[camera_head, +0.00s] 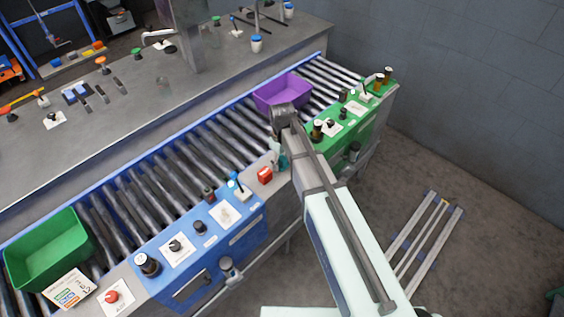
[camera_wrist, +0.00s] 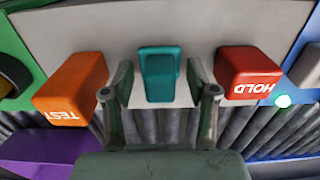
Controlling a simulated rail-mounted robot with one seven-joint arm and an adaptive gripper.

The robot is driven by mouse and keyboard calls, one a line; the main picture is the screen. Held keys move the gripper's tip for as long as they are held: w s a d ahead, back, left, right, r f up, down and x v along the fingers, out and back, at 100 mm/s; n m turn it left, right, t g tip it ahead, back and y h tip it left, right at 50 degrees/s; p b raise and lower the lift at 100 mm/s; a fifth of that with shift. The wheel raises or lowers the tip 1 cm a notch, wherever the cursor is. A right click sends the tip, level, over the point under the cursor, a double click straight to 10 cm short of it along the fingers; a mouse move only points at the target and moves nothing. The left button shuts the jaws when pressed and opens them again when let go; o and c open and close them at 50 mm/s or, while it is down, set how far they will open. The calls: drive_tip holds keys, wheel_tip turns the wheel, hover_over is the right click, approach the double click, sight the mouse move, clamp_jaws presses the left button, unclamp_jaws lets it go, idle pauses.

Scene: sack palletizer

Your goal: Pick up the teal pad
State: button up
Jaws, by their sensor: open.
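The teal pad (camera_wrist: 159,72) is a small rounded block on a pale grey panel (camera_wrist: 202,32), centred in the wrist view. My gripper (camera_wrist: 158,82) is open, with one finger on each side of the pad and a gap visible on both sides. I cannot tell how far the fingertips are above the panel. In the head view, a bit of the teal pad (camera_head: 282,162) shows beside my arm, and the fingers are mostly hidden by the arm.
An orange TEST block (camera_wrist: 72,86) stands left of the pad and a red HOLD block (camera_wrist: 247,74) right. Rollers (camera_head: 175,165) run behind, carrying a purple bin (camera_head: 281,91) and a green bin (camera_head: 45,249). Blue (camera_head: 205,245) and green (camera_head: 350,130) control panels flank the grey one.

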sight(282, 157)
drive_tip(key=shift+c, duration=0.3)
clamp_jaws()
drive_tip(key=shift+r, duration=0.15)
wheel_tip(282, 157, up, 20)
drive_tip(key=b, duration=0.4)
drive_tip(key=c, duration=0.9)
unclamp_jaws()
clamp_jaws()
